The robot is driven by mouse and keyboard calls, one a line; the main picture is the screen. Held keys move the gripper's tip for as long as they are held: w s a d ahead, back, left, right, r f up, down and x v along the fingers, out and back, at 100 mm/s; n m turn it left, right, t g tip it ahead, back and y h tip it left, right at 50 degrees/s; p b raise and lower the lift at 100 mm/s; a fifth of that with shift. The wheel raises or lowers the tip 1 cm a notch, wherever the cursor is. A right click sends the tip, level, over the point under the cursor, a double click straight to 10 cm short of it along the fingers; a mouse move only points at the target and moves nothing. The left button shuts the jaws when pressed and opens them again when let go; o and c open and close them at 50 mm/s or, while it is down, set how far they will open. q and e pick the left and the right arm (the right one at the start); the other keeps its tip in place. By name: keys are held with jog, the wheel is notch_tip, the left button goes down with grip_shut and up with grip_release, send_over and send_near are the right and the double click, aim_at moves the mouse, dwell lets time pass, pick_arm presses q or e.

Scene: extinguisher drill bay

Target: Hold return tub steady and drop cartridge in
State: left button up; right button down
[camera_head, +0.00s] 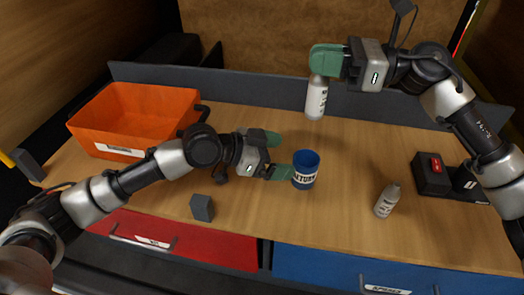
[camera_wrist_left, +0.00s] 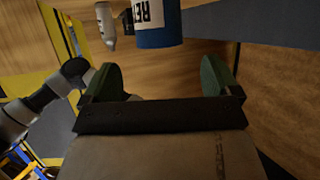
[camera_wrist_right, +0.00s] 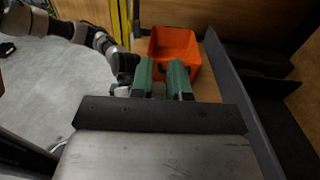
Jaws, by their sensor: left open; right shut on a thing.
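The return tub (camera_head: 305,170) is a small blue cup with a white label reading "RETURN", standing on the bench. My left gripper (camera_head: 284,155) is open just left of it, fingers pointing at it; the tub (camera_wrist_left: 156,25) shows ahead of and between the fingers in the left wrist view. My right gripper (camera_head: 328,60) is shut on a white cartridge (camera_head: 316,98), which hangs upright above the bench, behind and above the tub. In the right wrist view the green fingers (camera_wrist_right: 164,80) are close together and the cartridge is hidden.
A second white cartridge (camera_head: 387,200) stands right of the tub, also in the left wrist view (camera_wrist_left: 105,25). An orange bin (camera_head: 135,118) is at the back left, a grey block (camera_head: 202,207) at the front. A black box with a red switch (camera_head: 432,175) is at the right.

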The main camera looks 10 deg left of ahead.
aim_at(316, 160)
pick_arm(q)
jog(key=x, duration=0.7)
jog(key=shift+d+f, duration=0.15)
jog(key=shift+d, duration=0.1)
jog(key=shift+c, duration=0.2)
jog(key=c, duration=1.1)
jog(key=shift+o, duration=0.2)
pick_arm(e)
jog(key=shift+f, duration=6.2)
jog(key=c, duration=1)
grip_release()
jog(key=shift+d, duration=0.1)
jog(key=d, duration=1.2)
jog(key=shift+w, duration=0.3)
